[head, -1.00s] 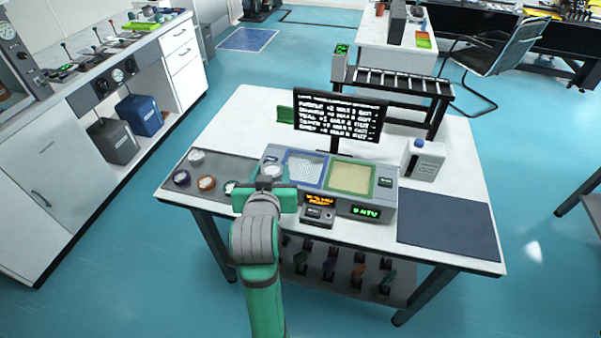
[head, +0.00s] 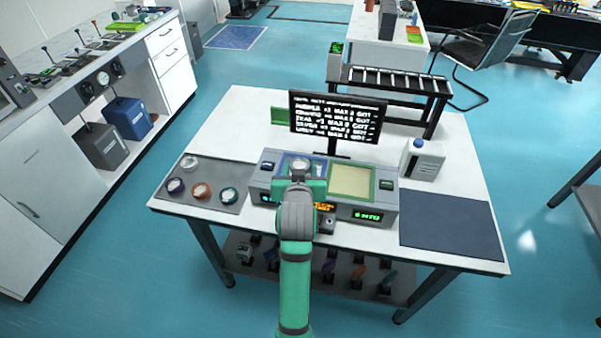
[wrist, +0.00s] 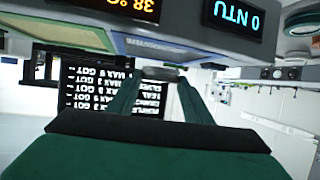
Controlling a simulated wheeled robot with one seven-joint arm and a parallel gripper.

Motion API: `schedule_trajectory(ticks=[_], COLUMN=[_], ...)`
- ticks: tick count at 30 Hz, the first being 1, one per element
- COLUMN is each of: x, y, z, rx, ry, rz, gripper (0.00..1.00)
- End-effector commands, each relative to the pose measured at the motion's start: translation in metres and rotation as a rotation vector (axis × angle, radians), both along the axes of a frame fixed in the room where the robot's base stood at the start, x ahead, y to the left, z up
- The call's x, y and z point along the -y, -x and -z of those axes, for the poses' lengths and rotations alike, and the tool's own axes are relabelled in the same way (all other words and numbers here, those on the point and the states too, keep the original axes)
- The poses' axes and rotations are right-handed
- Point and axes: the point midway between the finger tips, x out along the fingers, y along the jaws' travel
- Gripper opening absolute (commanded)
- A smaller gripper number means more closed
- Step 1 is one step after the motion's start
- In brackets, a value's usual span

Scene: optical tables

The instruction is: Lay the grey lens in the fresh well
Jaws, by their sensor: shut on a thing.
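My gripper (head: 302,178) is shut on a pale grey round lens (head: 300,165), which also shows at the fingertips in the wrist view (wrist: 160,73). In the head view the lens appears over the near part of the blue-rimmed well (head: 284,164) on the grey console. It looks held above the well, but the height is hard to tell. My gripper hides much of that well. The green-rimmed well (head: 352,181) with a pale yellow floor lies to its right and looks empty. No label that I can read tells which well is fresh.
A monitor (head: 337,117) stands behind the console. A white bottle (head: 422,160) stands right; a bare dark mat (head: 450,224) lies front right.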

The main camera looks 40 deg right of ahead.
Motion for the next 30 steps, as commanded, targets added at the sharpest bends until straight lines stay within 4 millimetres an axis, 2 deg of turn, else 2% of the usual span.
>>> schedule_trajectory(ticks=[5,13,26,27,28,30], x=[0.005,0.01,0.013,0.013,0.013,0.013], y=[-0.002,-0.003,-0.001,-0.001,-0.001,-0.001], z=[0.01,0.043,0.048,0.049,0.048,0.048], rx=[0.0,-0.002,0.001,0.001,0.001,0.001], ry=[0.0,-0.001,0.0,0.0,0.0,0.0], rz=[-0.001,0.0,0.004,0.004,0.004,0.004], gripper=[0.22,0.22,0.22,0.48,0.53,0.53])
